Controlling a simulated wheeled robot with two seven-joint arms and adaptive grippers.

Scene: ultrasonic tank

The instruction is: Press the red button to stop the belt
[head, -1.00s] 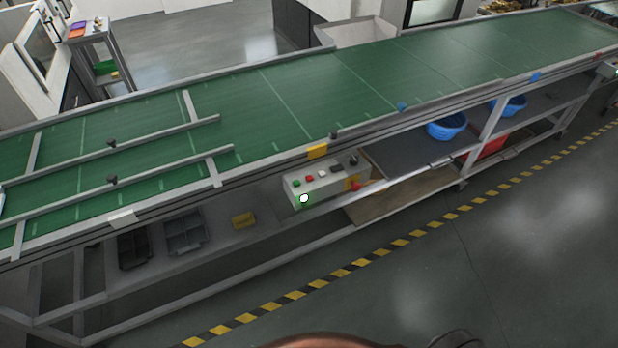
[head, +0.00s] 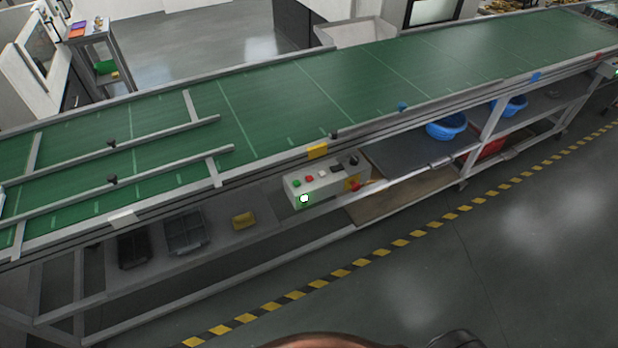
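A pale grey control box (head: 325,190) sits under the near rail of the green conveyor belt (head: 300,100) in the head view. On its top are a green button (head: 296,183), a small red button (head: 309,178), a white button (head: 322,173) and a dark knob. A larger red mushroom button (head: 355,187) shows by a yellow patch on the box's front right. A bright lamp with a green edge (head: 304,198) glows on the box's front left. Neither of my grippers is in view.
Grey guide rails (head: 165,135) cross the belt's left part. Below are dark bins (head: 185,232), a yellow block (head: 243,220), blue baskets (head: 446,126) and a red crate (head: 490,147). A yellow-black floor stripe (head: 340,273) runs in front; the floor beyond it is clear.

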